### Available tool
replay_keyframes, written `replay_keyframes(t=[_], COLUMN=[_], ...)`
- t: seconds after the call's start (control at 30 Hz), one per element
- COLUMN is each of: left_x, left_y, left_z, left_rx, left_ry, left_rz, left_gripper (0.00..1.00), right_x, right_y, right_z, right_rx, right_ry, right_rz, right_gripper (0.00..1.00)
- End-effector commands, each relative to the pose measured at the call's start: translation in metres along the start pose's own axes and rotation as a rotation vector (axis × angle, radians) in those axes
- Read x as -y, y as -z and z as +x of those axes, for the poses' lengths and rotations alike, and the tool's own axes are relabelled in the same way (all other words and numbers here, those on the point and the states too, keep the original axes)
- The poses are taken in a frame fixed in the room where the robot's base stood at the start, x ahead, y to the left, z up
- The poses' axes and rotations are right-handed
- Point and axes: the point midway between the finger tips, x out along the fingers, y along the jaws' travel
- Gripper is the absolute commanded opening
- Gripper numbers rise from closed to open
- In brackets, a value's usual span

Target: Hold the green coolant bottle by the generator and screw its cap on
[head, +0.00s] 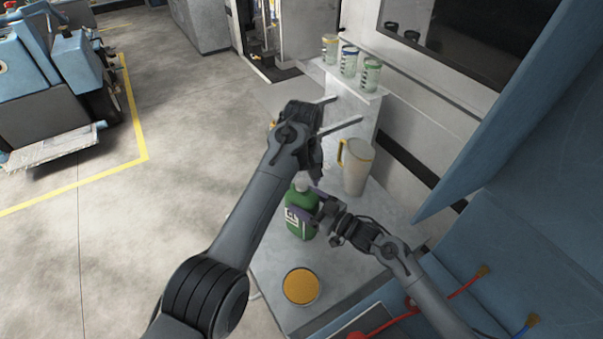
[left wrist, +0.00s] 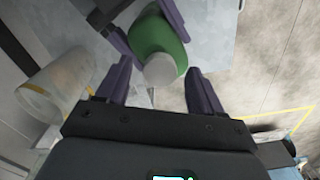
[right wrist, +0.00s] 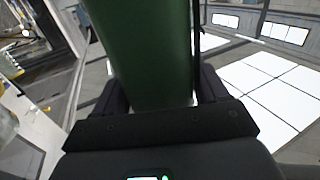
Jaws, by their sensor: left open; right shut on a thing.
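The green coolant bottle (head: 298,222) stands upright on the grey worktop, its pale label partly covered. My right gripper (head: 308,204) is shut around its upper body from the right; the green body fills the middle of the right wrist view (right wrist: 152,50). A pale grey cap (left wrist: 160,70) shows at the bottle's top in the left wrist view. I cannot tell how tightly it sits. My left gripper (left wrist: 159,68) is open, its fingers on either side of the cap in that view, apparently not touching it. In the head view, the left hand is above and beyond the bottle.
A clear jug (head: 356,166) with a yellowish rim stands behind the bottle. An orange-topped round tin (head: 300,287) is in front. Several jars (head: 348,62) stand on the raised shelf. A blue panel (head: 500,120) and red hose (head: 445,297) are on the right.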

Motion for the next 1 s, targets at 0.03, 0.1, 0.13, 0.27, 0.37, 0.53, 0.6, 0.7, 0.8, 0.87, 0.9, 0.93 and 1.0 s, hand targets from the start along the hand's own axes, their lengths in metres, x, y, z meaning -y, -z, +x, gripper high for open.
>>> replay_keyframes(t=[0.03,0.1,0.13,0.27,0.37,0.53,0.6,0.7,0.8,0.87,0.9,0.93,1.0], left_x=[0.0001,0.0001,0.0001,0.0001,0.0001,0.0001,0.0001,0.0001,0.0001,0.0001,0.0001,0.0001,0.0001], left_y=[0.0000,0.0000,0.0000,-0.0001,-0.0001,-0.0001,-0.0001,-0.0001,-0.0001,-0.0002,-0.0002,-0.0002,-0.0002], left_z=[0.0006,0.0007,0.0007,0.0007,0.0006,0.0005,0.0005,0.0005,0.0005,0.0005,0.0005,0.0005,0.0005], left_rx=[0.000,0.000,0.000,0.001,0.001,0.001,0.001,0.001,0.001,0.001,0.001,0.001,0.001], left_ry=[0.000,0.000,0.000,0.000,0.000,0.000,0.000,0.000,0.000,0.000,0.000,0.000,0.000], left_rz=[0.000,0.000,0.000,0.000,0.000,0.000,0.000,0.008,0.007,0.007,0.007,0.007,0.007], left_gripper=[0.67,0.67,0.67,0.64,0.48,0.22,0.12,0.07,0.07,0.47,0.53,0.58,0.68], right_x=[0.0000,0.0000,0.0000,0.0000,0.0000,0.0000,0.0000,0.0000,-0.0001,-0.0001,-0.0001,-0.0001,-0.0001], right_y=[-0.0003,-0.0003,-0.0003,-0.0004,-0.0003,-0.0003,-0.0003,-0.0003,-0.0003,-0.0003,-0.0003,-0.0003,-0.0003], right_z=[-0.0001,-0.0001,-0.0001,-0.0001,-0.0001,-0.0001,-0.0001,-0.0001,-0.0001,-0.0001,-0.0001,-0.0001,-0.0001], right_rx=[0.001,0.001,0.001,0.001,0.001,0.001,0.001,0.001,0.001,0.001,0.001,0.001,0.000], right_ry=[0.000,0.000,0.000,0.000,0.000,0.000,0.000,0.000,0.000,0.000,0.000,0.000,0.000], right_rz=[0.000,0.000,0.000,0.000,0.000,0.000,0.000,0.000,0.000,0.000,0.000,0.000,0.000], right_gripper=[0.00,0.00,0.00,0.00,0.00,0.00,0.00,0.00,0.00,0.00,0.00,0.00,0.00])
